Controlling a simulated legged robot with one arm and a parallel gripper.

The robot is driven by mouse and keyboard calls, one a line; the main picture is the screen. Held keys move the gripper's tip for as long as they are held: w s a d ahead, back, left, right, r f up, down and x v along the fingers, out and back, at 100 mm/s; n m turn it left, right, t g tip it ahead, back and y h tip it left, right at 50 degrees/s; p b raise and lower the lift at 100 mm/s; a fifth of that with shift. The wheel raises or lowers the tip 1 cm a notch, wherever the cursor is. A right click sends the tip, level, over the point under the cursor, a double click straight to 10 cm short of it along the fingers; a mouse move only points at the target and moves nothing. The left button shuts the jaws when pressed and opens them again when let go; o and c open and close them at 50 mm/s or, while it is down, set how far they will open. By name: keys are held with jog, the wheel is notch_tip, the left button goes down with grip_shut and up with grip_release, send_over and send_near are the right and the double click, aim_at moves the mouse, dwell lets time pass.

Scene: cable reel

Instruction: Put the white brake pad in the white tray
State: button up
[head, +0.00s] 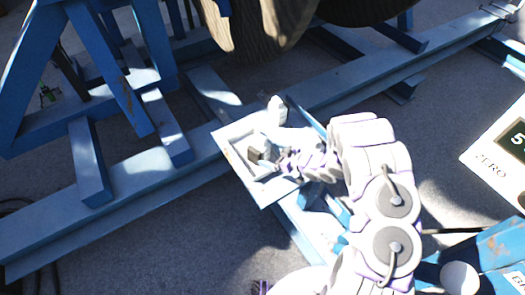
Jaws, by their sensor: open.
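The white tray (229,158) lies at the middle of the head view, on the blue steel frame, turned at an angle. My gripper (268,135) is over the tray, with my white and purple arm reaching in from the lower right. It is open, but its fingers are small and hard to separate from the pale shapes around them. A small dark brown patch shows inside the tray by the gripper. I cannot clearly pick out the white brake pad among the pale shapes in and above the tray. My gripper and arm hide the tray's right part.
A long blue beam (120,205) runs diagonally behind the tray. Blue uprights (110,70) stand at the upper left, and a large brown reel (265,25) is at the top. A panel marked ZERO (490,165) is at the right. Bare grey floor (190,255) shows at lower left.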

jog(key=v, duration=0.4)
jog(key=shift+s+f, duration=0.1)
dwell(0.5)
